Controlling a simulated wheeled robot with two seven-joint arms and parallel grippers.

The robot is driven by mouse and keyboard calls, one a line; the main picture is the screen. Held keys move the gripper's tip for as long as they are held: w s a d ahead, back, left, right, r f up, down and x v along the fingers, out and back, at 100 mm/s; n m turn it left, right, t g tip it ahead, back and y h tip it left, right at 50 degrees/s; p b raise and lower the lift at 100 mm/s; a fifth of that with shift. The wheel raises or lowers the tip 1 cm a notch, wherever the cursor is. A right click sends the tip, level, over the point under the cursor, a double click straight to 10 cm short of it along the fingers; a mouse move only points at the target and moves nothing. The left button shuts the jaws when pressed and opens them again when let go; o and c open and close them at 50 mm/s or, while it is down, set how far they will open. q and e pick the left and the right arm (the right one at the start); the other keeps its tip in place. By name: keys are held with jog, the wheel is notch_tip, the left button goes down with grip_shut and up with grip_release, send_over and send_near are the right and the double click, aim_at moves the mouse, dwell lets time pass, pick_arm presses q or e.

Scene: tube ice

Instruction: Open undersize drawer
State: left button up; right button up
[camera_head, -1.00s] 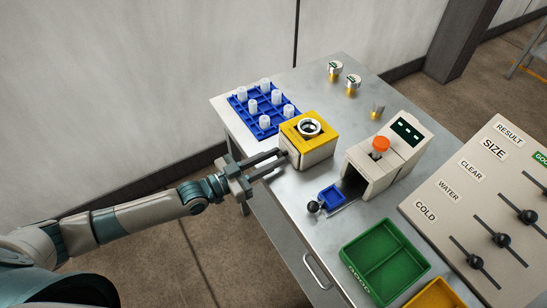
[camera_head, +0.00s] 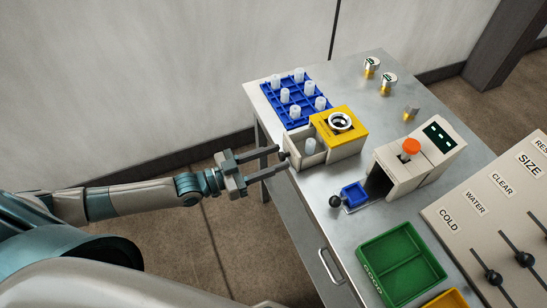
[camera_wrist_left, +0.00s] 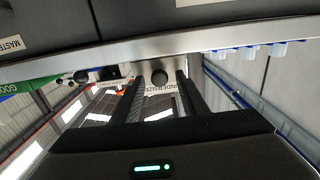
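The undersize drawer (camera_head: 313,161) is a pale box pulled out from under the yellow-topped unit (camera_head: 349,128). A white ice tube (camera_head: 310,146) stands inside it. My left gripper (camera_head: 282,158) is at the drawer's front. Its two fingers are apart, one on each side of the knob, with gaps visible in the wrist view (camera_wrist_left: 160,85). My right gripper is not in view.
A blue rack (camera_head: 292,107) with several white tubes stands behind the unit. To the right are a device with an orange button (camera_head: 411,146), a small blue tray (camera_head: 354,194), a green bin (camera_head: 392,262) and a lever panel (camera_head: 480,215). Small jars stand at the back.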

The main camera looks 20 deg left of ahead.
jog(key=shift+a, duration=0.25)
pick_arm(q)
jog(key=shift+s+a, duration=0.1)
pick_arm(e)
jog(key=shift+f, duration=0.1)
pick_arm(q)
jog(key=b+v, duration=0.3)
jog(key=v, duration=1.4)
jog(key=shift+b, duration=0.4)
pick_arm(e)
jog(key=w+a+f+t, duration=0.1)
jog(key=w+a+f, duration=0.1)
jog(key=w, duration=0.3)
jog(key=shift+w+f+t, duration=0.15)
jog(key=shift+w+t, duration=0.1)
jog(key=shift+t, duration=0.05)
pick_arm(q)
jog(key=shift+r, duration=0.1)
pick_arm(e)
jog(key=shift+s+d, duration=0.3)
